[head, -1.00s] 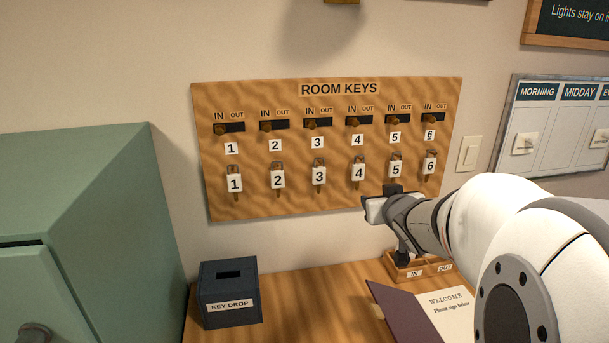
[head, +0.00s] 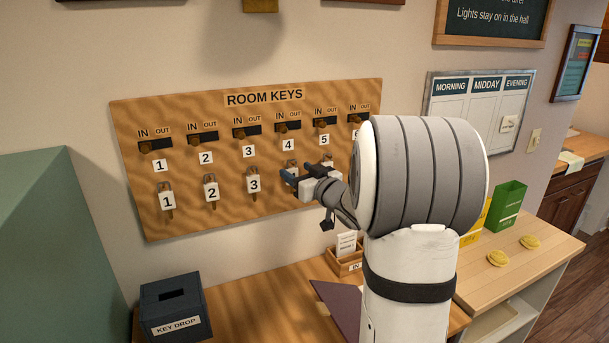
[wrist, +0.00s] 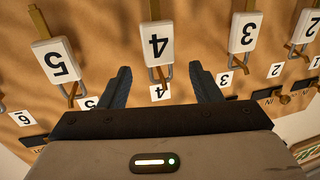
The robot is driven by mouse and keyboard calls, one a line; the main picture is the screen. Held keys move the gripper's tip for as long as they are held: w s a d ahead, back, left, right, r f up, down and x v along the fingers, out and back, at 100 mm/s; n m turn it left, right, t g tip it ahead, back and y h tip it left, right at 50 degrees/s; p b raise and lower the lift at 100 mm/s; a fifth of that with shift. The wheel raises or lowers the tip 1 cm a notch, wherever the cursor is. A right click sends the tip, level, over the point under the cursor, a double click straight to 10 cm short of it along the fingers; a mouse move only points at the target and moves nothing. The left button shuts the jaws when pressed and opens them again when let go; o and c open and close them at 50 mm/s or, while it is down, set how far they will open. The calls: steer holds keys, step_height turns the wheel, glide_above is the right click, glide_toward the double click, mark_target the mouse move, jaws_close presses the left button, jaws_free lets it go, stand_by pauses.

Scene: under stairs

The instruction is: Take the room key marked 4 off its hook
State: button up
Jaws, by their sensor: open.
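The room key marked 4 (wrist: 157,46) hangs on its hook on the wooden key board (head: 215,225). It has a white tag and appears upside down in the wrist view. My gripper (wrist: 162,82) is open and empty, its two dark blue fingers spread to either side of the key's line. The tag lies just beyond the fingertips, and I cannot tell how far it is in depth. In the head view, my gripper (head: 301,174) is in front of key 4 and partly covers it.
Key 5 (wrist: 56,62) and key 3 (wrist: 244,33) hang close on either side. Sliders marked IN and OUT run above the keys. Below are a dark key drop box (head: 176,308) and a small wooden tray (head: 346,263) on the desk.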

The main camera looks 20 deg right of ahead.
steer(key=shift+w+a, duration=0.1)
steer(key=shift+w, duration=0.4)
jaws_close()
stand_by(0.7)
